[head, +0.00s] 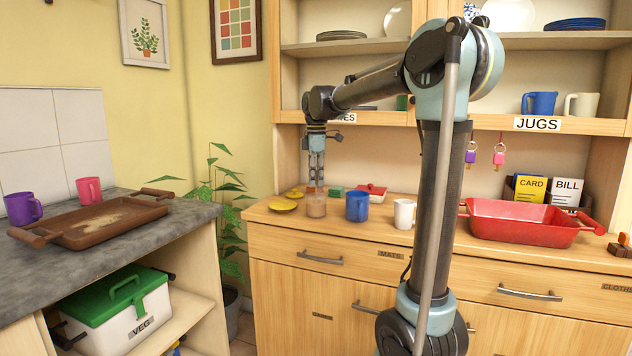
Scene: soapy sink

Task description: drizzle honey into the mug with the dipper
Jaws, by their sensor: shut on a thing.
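My gripper (316,181) points straight down over the dresser top, just above a small brownish see-through jar (316,207). It is shut on a thin thing that is mostly hidden between the fingers; from its place this looks like the dipper, its lower end at or in the jar mouth. I cannot tell how deep it reaches, and honey is not clearly visible. A blue mug (357,207) stands upright just right of the jar. A white mug (404,213) stands further right, partly beside my arm.
Yellow lids or dishes (283,204), a green block (336,190) and a red-lidded dish (371,191) lie around the jar. A red tray (520,222) is at right. A brown tray (95,221), purple mug (22,208) and pink mug (89,190) sit on the left counter.

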